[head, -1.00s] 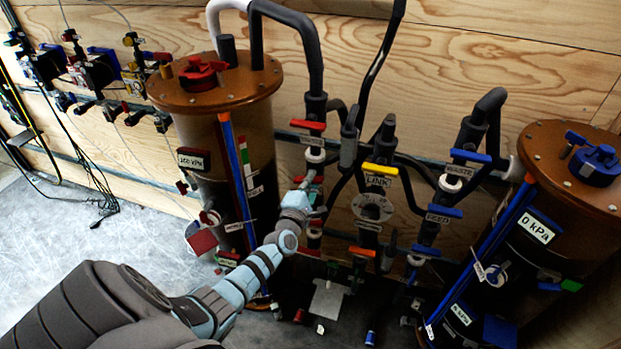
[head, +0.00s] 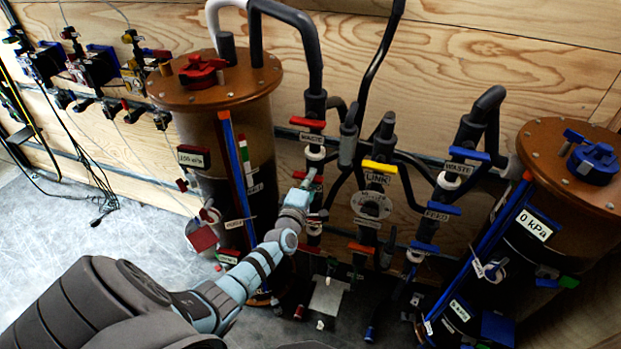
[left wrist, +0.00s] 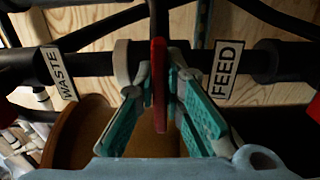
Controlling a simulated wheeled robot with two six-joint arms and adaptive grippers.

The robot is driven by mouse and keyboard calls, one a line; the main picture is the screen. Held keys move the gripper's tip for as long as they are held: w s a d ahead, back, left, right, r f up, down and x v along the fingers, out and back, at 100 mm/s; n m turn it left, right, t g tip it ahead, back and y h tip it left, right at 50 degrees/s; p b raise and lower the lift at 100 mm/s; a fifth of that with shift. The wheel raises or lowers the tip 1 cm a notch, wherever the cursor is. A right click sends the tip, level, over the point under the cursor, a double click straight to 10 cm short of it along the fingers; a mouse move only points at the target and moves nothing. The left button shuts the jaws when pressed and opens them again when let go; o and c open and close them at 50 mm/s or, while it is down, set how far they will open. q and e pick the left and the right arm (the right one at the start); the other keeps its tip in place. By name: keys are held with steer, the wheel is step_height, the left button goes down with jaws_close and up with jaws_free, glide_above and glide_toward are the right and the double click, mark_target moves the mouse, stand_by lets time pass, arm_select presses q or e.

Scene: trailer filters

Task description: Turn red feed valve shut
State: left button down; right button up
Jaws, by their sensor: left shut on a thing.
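The red feed valve handle (left wrist: 159,95) stands in the middle of the left wrist view, beside the FEED label (left wrist: 224,70). It lies crosswise to the dark pipe (left wrist: 100,63). My left gripper (left wrist: 160,78) has its teal-padded fingers on both sides of the handle and is shut on it. In the head view the left gripper (head: 312,187) is at the left pipe, right of the red-capped tank, and hides most of this handle. My right gripper is not in view.
A red waste handle (head: 307,122) sits above on the same pipe. The yellow link handle (head: 380,167) and blue handles (head: 443,207) are to the right. The brown-topped left tank (head: 215,88) stands close to my arm. A blue-capped tank (head: 575,165) is at right.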

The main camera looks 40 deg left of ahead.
arm_select(q)
steer(key=c, duration=1.7)
jaws_free()
steer(key=v, duration=1.2)
